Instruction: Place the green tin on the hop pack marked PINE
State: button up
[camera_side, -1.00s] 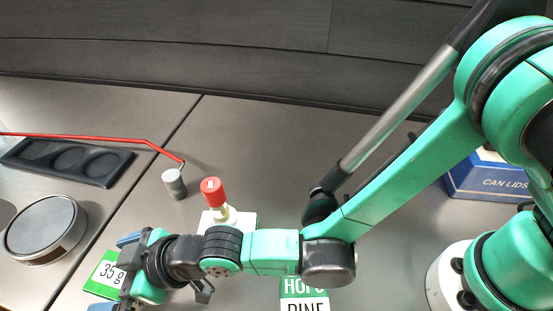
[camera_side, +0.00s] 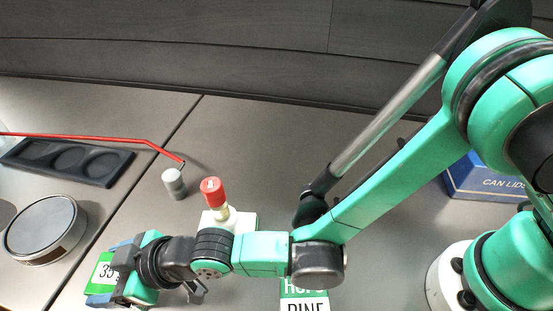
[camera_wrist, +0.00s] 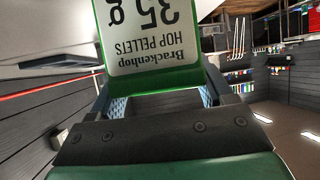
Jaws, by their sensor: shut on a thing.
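The green tin (camera_side: 103,271) is at the lower left of the side view, held in my gripper (camera_side: 118,272). In the wrist view the tin (camera_wrist: 150,38) shows a white label reading "Brackenhop HOP PELLETS 35 g", upside down. The blue-padded fingers of my gripper (camera_wrist: 161,98) are shut on its two sides. The hop pack marked PINE (camera_side: 305,304) lies at the bottom edge of the side view, right of the gripper. It is cut off by the frame, and my arm covers part of it. The tin is apart from the pack.
A red-topped white stand (camera_side: 211,190) is just behind my wrist. A grey cylinder (camera_side: 174,183) hangs at or stands under a red rod (camera_side: 90,137). A round grey lidded can (camera_side: 45,228) and a dark tray (camera_side: 68,162) are left. A blue CAN LIDS box (camera_side: 480,178) is right.

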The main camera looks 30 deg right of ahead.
notch_tip(320, 180, up, 19)
notch_tip(320, 180, up, 3)
jog(key=n+g+h, duration=0.1)
jog(key=n+g, duration=1.5)
send_over(283, 310)
jog(key=shift+t+h, duration=0.3)
notch_tip(283, 310, down, 19)
jog(key=shift+r, duration=0.1)
jog(key=o, duration=1.4)
